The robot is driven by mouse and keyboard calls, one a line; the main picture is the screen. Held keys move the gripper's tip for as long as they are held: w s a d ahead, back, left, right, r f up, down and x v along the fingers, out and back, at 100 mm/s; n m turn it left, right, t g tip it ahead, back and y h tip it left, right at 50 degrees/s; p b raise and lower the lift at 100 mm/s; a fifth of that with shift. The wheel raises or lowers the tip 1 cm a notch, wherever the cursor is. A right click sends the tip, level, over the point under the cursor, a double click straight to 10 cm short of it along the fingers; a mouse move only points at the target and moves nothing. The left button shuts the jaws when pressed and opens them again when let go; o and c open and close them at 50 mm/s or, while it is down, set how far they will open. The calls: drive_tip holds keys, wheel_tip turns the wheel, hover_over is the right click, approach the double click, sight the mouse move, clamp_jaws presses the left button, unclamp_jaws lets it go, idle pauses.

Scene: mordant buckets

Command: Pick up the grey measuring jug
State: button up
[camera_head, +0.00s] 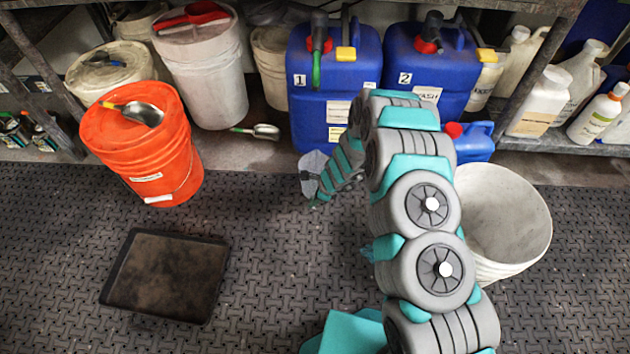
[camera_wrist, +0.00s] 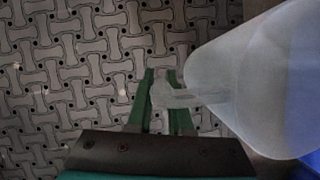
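The grey measuring jug (camera_head: 312,163) is a translucent, pale vessel at the middle of the head view, partly hidden by my arm. In the wrist view the jug (camera_wrist: 245,85) fills the right side, with its handle reaching left. My gripper (camera_wrist: 161,84) has its two teal fingers close together, one on each side of the outer part of the handle. They look closed on it, though the contact itself is partly covered by the handle. In the head view my gripper (camera_head: 318,203) is small, low beside the jug.
A blue container (camera_head: 318,115) stands behind the jug, with another blue container (camera_head: 432,65) to its right. An orange bucket (camera_head: 150,150) is at left, a black tray (camera_head: 168,275) at lower left, and an open white bucket (camera_head: 505,215) at right. Matting between is clear.

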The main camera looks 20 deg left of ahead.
clamp_jaws()
idle(0.9)
